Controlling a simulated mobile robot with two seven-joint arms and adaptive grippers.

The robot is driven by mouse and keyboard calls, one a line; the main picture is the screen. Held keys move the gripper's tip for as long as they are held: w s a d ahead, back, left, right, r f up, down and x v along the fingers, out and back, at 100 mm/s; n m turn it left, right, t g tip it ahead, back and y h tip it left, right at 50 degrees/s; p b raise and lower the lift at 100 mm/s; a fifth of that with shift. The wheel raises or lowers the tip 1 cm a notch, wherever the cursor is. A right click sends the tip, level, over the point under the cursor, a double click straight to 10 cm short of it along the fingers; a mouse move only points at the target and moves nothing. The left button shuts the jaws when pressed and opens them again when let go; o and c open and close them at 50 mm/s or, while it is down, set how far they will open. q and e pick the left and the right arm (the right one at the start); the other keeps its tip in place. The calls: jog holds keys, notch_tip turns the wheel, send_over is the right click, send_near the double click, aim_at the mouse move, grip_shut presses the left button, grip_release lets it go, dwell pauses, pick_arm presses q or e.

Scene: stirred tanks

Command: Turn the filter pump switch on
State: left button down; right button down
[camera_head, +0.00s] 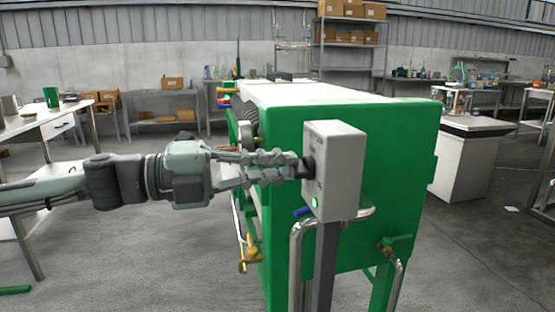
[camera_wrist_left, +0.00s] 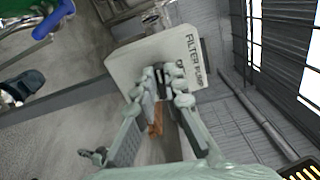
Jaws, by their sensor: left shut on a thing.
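The filter pump switch box (camera_head: 342,170) is a grey box on a post in front of the green tank. A black knob (camera_head: 307,167) sticks out of its left face, and a small green light (camera_head: 315,203) glows low on that face. My left gripper (camera_head: 298,166) reaches in from the left and is shut on the knob. In the left wrist view the box face (camera_wrist_left: 140,62) carries the words "FILTER PUMP". The fingertips (camera_wrist_left: 160,88) there close on the dark knob and hide much of it. My right gripper is not in view.
The green tank (camera_head: 400,150) stands right behind the box. Metal pipes, a blue handle (camera_head: 303,212) and a yellow valve (camera_head: 250,254) sit below the arm. A white table (camera_head: 40,128) is at the left. Floor at the front left is open.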

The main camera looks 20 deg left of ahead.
pick_arm(q)
jog(key=shift+n, duration=0.8)
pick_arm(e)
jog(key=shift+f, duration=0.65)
pick_arm(q)
jog(key=c, duration=1.6)
grip_release()
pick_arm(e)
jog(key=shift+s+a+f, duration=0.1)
